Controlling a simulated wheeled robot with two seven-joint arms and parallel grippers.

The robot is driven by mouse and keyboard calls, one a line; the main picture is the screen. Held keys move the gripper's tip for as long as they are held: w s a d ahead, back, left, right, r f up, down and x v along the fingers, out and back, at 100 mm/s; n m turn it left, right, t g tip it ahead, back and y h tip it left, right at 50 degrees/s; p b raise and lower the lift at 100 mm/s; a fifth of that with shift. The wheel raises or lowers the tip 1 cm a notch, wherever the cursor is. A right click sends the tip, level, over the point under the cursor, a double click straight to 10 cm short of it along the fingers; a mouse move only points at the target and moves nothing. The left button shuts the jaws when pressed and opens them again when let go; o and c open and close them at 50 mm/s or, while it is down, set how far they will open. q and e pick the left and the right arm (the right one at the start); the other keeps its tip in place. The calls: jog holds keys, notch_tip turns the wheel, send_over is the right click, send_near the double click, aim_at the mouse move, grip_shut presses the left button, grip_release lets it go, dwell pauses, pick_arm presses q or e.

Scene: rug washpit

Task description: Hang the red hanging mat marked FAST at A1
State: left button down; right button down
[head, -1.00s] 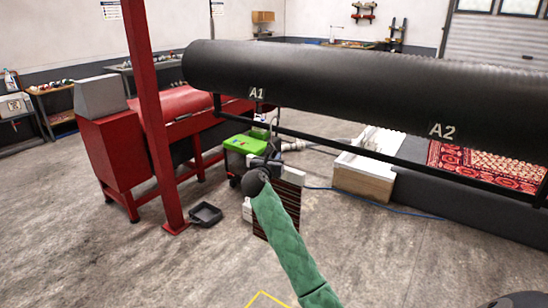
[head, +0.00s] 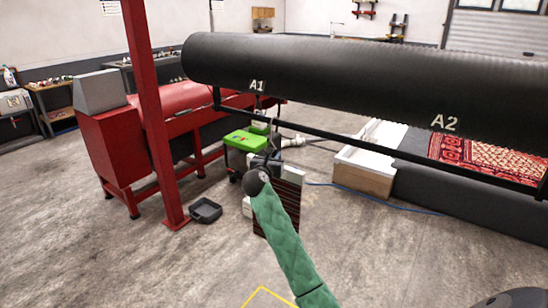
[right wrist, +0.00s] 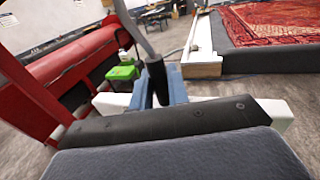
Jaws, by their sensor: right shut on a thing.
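My right gripper (head: 270,160) is at the end of the green-sleeved arm, below and in front of the A1 label (head: 257,86) on the long black roller (head: 350,85). No FAST marking is readable. In the right wrist view the blue-grey fingers (right wrist: 157,88) are close together around a black piece; the mat's face is not visible there. The mat is apart from the roller. My left gripper is not in view.
A black rail (head: 330,135) runs below the roller. A red machine (head: 118,150) and red post (head: 150,110) stand left. A green-topped cart (head: 245,140) is behind my gripper. A black tray (head: 205,210) and blue hose (head: 385,204) lie on the floor. The near-left floor is clear.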

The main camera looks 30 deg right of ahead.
jog(key=c, duration=1.3)
grip_release()
jog(key=shift+r, duration=0.1)
jog(key=b+v, duration=0.2)
jog(key=v, duration=0.6)
jog(key=shift+b, duration=0.35)
